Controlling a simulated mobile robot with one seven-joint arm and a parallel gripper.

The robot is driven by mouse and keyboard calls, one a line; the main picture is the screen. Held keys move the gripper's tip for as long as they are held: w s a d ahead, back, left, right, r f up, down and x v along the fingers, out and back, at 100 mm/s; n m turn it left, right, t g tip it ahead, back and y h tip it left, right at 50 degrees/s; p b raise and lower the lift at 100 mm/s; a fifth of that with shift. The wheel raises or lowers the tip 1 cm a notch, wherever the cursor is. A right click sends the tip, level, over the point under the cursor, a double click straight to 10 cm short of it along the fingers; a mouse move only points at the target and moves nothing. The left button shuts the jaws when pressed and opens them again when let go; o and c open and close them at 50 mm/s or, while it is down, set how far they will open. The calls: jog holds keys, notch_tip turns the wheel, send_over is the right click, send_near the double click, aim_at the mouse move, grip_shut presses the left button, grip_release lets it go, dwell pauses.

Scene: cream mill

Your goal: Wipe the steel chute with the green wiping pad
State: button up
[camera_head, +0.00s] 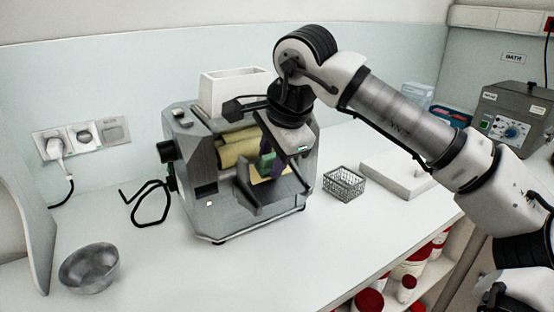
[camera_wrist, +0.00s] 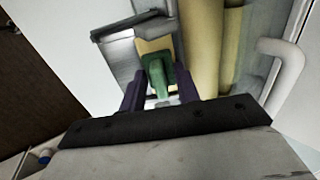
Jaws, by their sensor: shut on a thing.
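The mill (camera_head: 205,165) is a grey metal machine on the white counter, with yellowish rollers (camera_head: 236,150) in its open front. The steel chute (camera_head: 262,204) slopes out below the rollers; it also shows in the wrist view (camera_wrist: 118,52). My gripper (camera_head: 270,166) reaches down in front of the rollers, over the chute. In the wrist view its two dark purple fingers are shut on the green wiping pad (camera_wrist: 157,76). A tan patch lies just beyond the pad; I cannot tell whether it belongs to the pad or the chute. Pad contact with the chute is hidden.
A white hopper (camera_head: 235,90) tops the mill. A metal bowl (camera_head: 90,268) stands front left, a wire basket (camera_head: 344,184) and a white slab (camera_head: 395,176) right. A control box (camera_head: 510,118) is far right.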

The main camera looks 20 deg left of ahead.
aim_at(279, 188)
jog(key=shift+s+d+f+b, duration=0.5)
jog(key=shift+d+b, duration=0.05)
jog(key=shift+d, duration=0.1)
jog(key=shift+s+d+f+b, duration=0.45)
jog(key=shift+d+f+b, duration=0.05)
jog(key=shift+d+b, duration=0.1)
jog(key=shift+s+d+f, duration=0.1)
jog(key=shift+s+d, duration=0.2)
notch_tip(279, 188, up, 8)
jog(key=d+p, duration=0.1)
jog(key=p, duration=0.4)
jog(key=shift+s, duration=0.35)
jog(key=shift+p, duration=0.35)
